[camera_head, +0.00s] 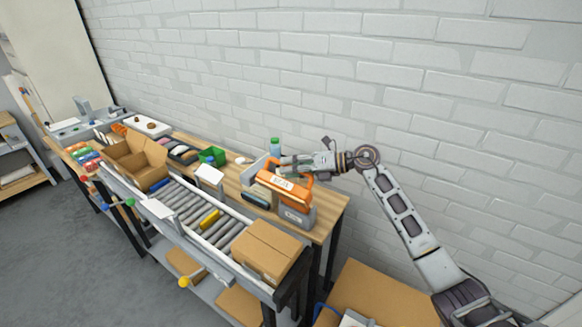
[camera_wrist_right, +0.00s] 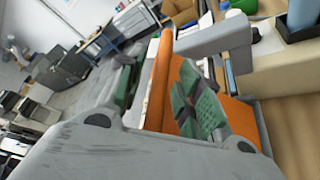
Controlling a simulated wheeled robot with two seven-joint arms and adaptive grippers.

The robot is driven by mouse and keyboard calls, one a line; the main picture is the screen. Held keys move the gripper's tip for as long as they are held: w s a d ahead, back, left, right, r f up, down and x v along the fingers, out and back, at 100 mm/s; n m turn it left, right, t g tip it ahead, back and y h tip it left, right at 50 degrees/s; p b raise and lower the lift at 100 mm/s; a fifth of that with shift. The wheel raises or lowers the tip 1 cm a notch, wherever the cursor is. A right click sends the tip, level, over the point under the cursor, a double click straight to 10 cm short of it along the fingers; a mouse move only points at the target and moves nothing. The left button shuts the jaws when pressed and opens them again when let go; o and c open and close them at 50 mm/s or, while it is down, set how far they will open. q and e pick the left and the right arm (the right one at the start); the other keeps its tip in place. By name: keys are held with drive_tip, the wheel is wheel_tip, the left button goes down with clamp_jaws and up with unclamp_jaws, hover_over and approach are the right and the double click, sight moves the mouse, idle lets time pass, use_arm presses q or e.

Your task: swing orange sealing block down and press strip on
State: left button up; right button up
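The orange sealing block (camera_head: 284,187) sits on a grey base (camera_head: 296,215) at the right end of the wooden bench. It appears raised and tilted above the base. My right gripper (camera_head: 288,163) is at its upper back edge, coming in from the right. In the right wrist view, the gripper's green-padded fingers (camera_wrist_right: 160,95) stand apart, with an orange bar (camera_wrist_right: 161,70) of the block showing between them. Firm contact with the bar cannot be made out. The strip cannot be told apart. My left gripper is out of view.
A roller conveyor (camera_head: 190,212) runs in front of the bench, with a closed carton (camera_head: 266,250) at its near end and an open carton (camera_head: 137,160) farther left. A brick wall closes the back.

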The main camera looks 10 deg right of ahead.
drive_tip(key=shift+c, duration=0.2)
clamp_jaws()
